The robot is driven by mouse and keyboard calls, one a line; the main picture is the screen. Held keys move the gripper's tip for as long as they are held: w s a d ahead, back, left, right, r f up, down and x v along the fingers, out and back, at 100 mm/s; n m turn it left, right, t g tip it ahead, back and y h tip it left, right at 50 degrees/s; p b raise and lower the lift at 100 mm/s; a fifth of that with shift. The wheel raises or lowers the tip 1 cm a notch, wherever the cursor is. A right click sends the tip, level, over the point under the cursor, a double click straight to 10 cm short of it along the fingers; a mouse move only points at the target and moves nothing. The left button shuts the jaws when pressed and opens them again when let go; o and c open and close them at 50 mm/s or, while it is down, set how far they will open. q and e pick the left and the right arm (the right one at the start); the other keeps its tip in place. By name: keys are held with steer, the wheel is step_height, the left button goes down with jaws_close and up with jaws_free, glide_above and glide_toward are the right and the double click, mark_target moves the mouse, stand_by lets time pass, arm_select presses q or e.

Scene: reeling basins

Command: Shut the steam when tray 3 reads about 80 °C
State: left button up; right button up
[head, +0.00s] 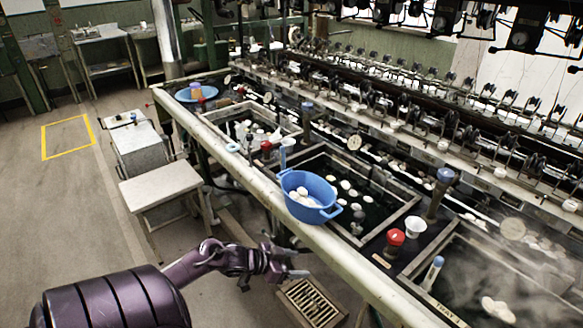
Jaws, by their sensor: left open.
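A steaming tray (424,284) is cut off at the lower right, with pale cocoons (497,309) in dark water. Its front-edge label is too small to read surely. A blue-topped white stick, perhaps a thermometer (432,272), leans at its left corner; no reading is legible. A red-topped knob (396,238), possibly a steam valve, stands on the divider left of this tray. Its setting cannot be told. My left gripper (296,262) is open and empty, in front of the bench rail, left of the red knob and apart from it. My right gripper is out of view.
A blue basin (310,190) with cocoons sits on the bench rail (240,165). A middle tray (388,219) holds floating cocoons. A white cup (415,227) and a blue-topped post (440,187) stand near the red knob.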

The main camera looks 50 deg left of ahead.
arm_select(q)
steer(key=shift+s+a+f, duration=0.1)
steer(key=shift+s+f, duration=0.15)
steer(key=shift+f, duration=0.7)
